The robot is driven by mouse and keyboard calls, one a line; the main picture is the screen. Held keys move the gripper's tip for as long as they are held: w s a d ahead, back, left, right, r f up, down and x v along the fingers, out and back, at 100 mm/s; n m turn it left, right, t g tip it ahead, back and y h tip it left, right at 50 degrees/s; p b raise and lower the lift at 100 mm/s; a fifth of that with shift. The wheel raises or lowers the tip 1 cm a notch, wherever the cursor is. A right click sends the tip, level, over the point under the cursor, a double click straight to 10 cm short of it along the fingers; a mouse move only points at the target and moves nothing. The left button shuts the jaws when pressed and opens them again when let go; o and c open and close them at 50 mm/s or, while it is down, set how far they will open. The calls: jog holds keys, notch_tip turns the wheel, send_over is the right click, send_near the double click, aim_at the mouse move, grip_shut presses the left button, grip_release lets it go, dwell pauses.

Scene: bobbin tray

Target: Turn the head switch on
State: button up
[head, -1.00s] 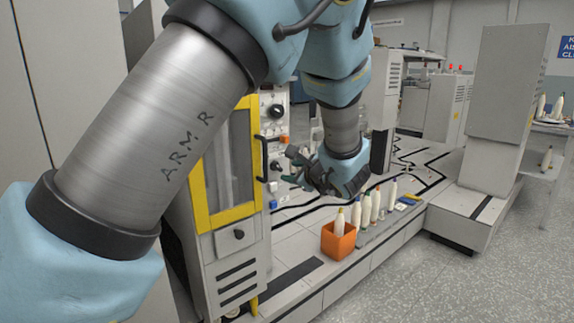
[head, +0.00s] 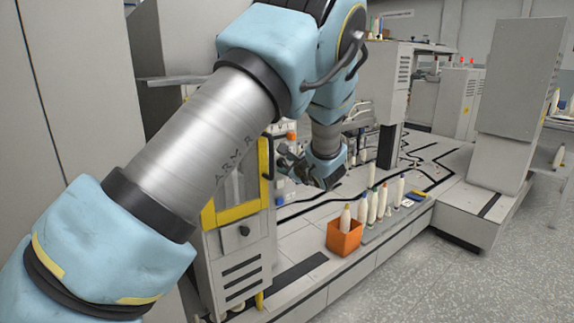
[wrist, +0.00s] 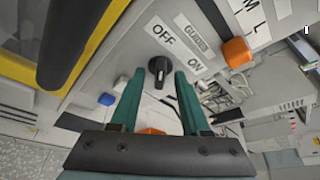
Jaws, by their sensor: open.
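In the wrist view a black rotary switch (wrist: 158,72) sits on a pale panel, beside a label (wrist: 190,42) whose middle word is small and hard to read, with OFF and ON at its ends. I cannot tell whether this is the head switch. A small light mark shows on the knob's lower part. My gripper (wrist: 160,78) is open, its two green fingers on either side of the knob in the picture; contact is not clear. In the head view my gripper (head: 287,160) is at the machine's panel, mostly blurred into its surroundings, and the switch is hidden by my arm.
An orange block (wrist: 237,52) and a blue button (wrist: 106,99) flank the switch. A yellow-framed door (head: 208,216) with a black handle (head: 271,158) is left of the gripper. An orange box (head: 343,241) holding a bobbin stands on the platform, with several bobbins behind it.

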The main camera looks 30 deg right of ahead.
grip_shut()
dwell(0.3)
dwell(0.3)
